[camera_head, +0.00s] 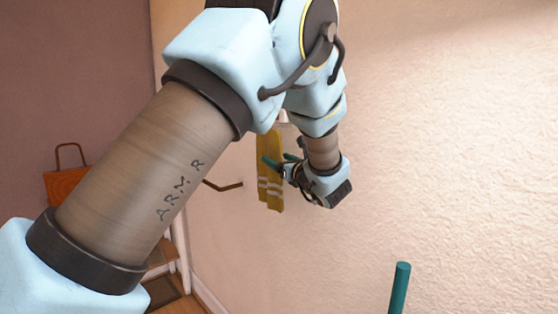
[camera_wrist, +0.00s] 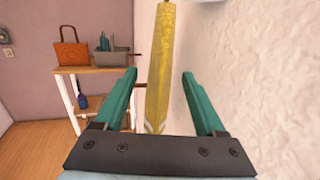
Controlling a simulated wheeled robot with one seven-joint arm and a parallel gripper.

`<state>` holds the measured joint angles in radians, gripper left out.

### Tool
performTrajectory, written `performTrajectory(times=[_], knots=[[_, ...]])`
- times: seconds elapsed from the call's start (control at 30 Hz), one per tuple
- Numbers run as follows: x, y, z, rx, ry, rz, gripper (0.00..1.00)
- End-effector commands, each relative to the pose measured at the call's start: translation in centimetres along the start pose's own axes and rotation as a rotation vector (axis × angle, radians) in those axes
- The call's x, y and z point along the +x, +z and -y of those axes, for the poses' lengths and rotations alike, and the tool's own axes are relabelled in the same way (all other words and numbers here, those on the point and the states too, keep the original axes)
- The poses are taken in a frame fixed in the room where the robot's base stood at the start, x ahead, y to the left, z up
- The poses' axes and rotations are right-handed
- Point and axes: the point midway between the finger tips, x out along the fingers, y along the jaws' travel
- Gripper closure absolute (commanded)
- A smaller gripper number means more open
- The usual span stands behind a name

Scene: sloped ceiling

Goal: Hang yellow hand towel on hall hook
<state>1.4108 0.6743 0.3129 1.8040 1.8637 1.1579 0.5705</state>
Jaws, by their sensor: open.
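The yellow hand towel (camera_head: 270,180), with pale stripes near its lower end, hangs down along the pinkish wall in the head view. In the wrist view the towel (camera_wrist: 157,70) is a narrow vertical strip seen nearly edge-on. My gripper (camera_head: 279,160) is at the towel, with its teal fingers apart. In the wrist view the gripper (camera_wrist: 158,78) has one finger on each side of the towel, with a gap on both sides. A dark, bent, hook-like rod (camera_head: 224,186) sticks out left of the towel, with nothing on it. What holds the towel's top is hidden.
An orange-brown bag (camera_wrist: 73,48) and a grey caddy (camera_wrist: 108,58) stand on a wooden shelf unit (camera_wrist: 70,71) at the left. The textured wall (camera_wrist: 250,70) is close on the right. A teal rod (camera_head: 400,287) rises at the lower right of the head view.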

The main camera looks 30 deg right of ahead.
Motion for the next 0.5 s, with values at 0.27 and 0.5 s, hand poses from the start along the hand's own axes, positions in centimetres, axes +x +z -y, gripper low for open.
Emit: performTrajectory(times=[0.27, 0.5], knots=[[-2.9, -0.3, 0.1, -0.002, -0.004, 0.0, 0.28], [-7.7, -0.3, 0.1, -0.003, -0.004, 0.0, 0.28]])
